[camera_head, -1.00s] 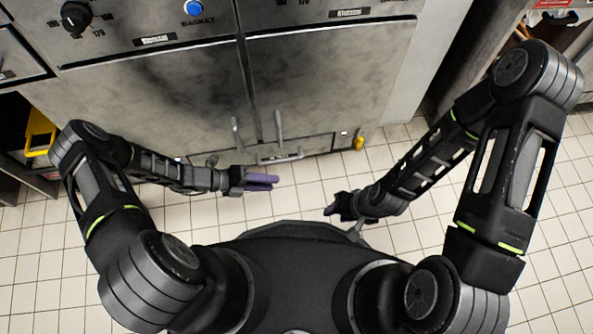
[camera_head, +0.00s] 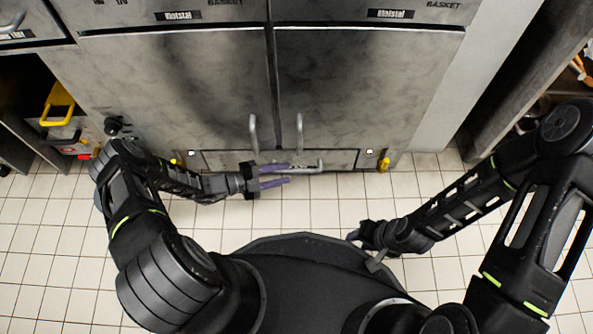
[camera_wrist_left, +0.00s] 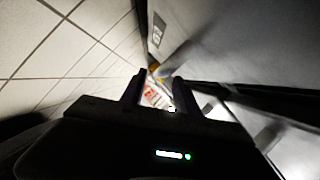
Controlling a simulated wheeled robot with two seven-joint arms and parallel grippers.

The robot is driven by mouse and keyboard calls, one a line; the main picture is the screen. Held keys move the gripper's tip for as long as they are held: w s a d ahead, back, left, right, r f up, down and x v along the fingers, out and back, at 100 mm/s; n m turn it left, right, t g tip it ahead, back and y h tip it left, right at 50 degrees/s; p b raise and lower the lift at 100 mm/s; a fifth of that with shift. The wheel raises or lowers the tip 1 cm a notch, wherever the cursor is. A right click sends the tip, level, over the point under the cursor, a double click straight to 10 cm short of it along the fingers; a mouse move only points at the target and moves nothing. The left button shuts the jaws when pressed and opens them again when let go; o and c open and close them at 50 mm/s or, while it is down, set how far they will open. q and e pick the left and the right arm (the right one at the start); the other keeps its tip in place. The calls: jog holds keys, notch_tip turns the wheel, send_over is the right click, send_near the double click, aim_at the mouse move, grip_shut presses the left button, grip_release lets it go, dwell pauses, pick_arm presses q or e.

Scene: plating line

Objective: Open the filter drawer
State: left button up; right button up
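The filter drawer (camera_head: 338,158) is the low, wide panel at the foot of the steel fryer cabinet; it looks shut. A horizontal bar handle (camera_head: 312,168) runs along its front. My left gripper (camera_head: 288,174), with purple fingers, is at the left part of this handle and partly covers it. Its two fingers are apart in the head view and in the left wrist view (camera_wrist_left: 158,88), with nothing seen between them. I cannot tell whether a finger touches the bar. My right gripper (camera_head: 356,236) is away from the drawer, low over the floor; its fingers are hard to make out.
Two cabinet doors with upright handles, one left (camera_head: 253,133) and one right (camera_head: 299,135), stand above the drawer. A yellow-handled item (camera_head: 57,104) is in an open bay at left. A dark shelf unit (camera_head: 505,90) stands at right. The tiled floor (camera_head: 330,205) before the drawer is clear.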

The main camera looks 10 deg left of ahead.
aim_at(291, 172)
pick_arm(q)
jog(key=b+x, duration=0.1)
jog(key=x, duration=0.4)
jog(key=shift+f, duration=0.1)
grip_shut()
dwell(1.3)
